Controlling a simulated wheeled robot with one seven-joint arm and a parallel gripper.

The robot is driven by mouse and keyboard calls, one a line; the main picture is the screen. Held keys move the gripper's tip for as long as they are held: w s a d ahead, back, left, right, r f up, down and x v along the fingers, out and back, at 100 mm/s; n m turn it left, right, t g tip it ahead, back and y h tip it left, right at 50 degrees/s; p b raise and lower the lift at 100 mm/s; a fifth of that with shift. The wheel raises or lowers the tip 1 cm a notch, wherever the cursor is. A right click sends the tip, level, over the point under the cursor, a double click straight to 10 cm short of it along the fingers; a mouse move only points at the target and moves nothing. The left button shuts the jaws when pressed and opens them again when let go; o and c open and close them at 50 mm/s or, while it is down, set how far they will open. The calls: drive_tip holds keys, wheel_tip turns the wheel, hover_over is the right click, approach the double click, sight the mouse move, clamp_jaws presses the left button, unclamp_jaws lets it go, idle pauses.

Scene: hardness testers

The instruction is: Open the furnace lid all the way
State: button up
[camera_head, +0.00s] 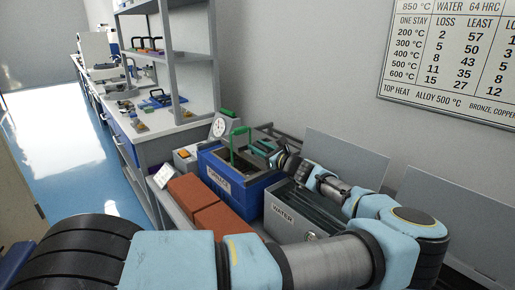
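The furnace (246,193) is a blue box with a grey rim and a "FURNACE" label, in the middle of the head view. A green handle (234,142) rises over its top. The lid's exact angle is hard to make out, as the handle and my gripper crowd the top. My gripper (268,149) is at the end of my light-blue arm, which reaches in from the right. It is at the right side of the furnace top, close to the green handle. Its fingertips are too small and dark to tell whether they touch anything.
A grey tank labelled "WATER" (283,214) stands right of the furnace, under my arm. Red-brown bricks (192,193) lie in front of the furnace. A round dial (219,127) stands behind it. A shelf rack (187,75) is at left; blue floor (62,150) is clear.

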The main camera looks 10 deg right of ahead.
drive_tip(key=shift+o, duration=0.8)
drive_tip(key=b+v, duration=0.2)
drive_tip(key=v, duration=0.8)
drive_tip(key=shift+s+d+b, duration=0.2)
drive_tip(key=shift+s+b, duration=0.1)
drive_tip(key=shift+s, duration=0.05)
